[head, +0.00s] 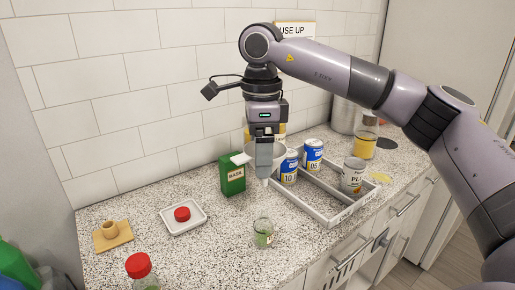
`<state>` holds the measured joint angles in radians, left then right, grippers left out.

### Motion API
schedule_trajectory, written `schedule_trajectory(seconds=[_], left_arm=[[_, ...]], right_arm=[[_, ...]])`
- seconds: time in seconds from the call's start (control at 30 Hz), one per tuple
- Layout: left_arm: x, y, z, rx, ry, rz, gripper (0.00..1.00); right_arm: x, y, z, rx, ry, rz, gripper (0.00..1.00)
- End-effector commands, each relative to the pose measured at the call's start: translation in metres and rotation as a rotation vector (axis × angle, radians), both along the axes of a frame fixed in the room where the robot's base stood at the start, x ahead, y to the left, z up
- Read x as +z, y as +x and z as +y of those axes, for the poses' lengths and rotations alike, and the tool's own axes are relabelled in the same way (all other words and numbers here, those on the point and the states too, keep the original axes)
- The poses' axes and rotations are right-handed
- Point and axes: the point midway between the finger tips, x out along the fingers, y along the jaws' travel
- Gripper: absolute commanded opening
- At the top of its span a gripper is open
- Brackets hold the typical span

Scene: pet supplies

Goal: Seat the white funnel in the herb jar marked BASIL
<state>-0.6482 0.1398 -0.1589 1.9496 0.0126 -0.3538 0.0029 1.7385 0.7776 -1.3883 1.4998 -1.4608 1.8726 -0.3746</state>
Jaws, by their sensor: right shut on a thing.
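My right gripper (264,162) points down above the counter and is shut on the white funnel (277,156). The funnel's spout hangs downward, clear of the counter. A small open glass jar (263,233) with some green contents stands below and nearer the front; the funnel is apart from it. I cannot read a mark on this jar. A green box marked BASIL (232,177) stands just left of the funnel. Another jar with a red cap (139,266) stands at the front left. My left gripper is not in view.
A white dish (196,219) holds a red lid (182,214). A wooden piece (112,235) lies at the left. A white divided tray (327,214) with several cans stands right of the funnel. The speckled counter (205,262) around the open jar is clear.

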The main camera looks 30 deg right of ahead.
Motion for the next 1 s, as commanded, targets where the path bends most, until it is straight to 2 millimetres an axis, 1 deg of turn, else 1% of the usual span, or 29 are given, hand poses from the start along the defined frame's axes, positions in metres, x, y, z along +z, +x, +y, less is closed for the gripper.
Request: schedule_trajectory(seconds=[0.2, 0.37, 0.57, 0.9, 1.0], left_arm=[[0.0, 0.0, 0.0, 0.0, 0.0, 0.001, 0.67], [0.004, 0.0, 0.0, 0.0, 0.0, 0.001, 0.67], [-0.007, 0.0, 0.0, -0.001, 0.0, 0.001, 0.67], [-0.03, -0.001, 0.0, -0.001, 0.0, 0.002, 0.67], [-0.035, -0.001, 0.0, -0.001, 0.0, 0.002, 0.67]], right_arm=[[0.0, 0.0, 0.0, 0.002, 0.0, 0.0, 0.52], [0.001, 0.0, 0.001, 0.004, -0.001, 0.0, 0.52], [-0.014, 0.0, 0.0, 0.004, -0.002, 0.001, 0.52], [-0.047, 0.0, 0.0, 0.004, -0.001, 0.0, 0.52], [-0.054, 0.0, 0.001, 0.004, 0.0, -0.001, 0.52]])
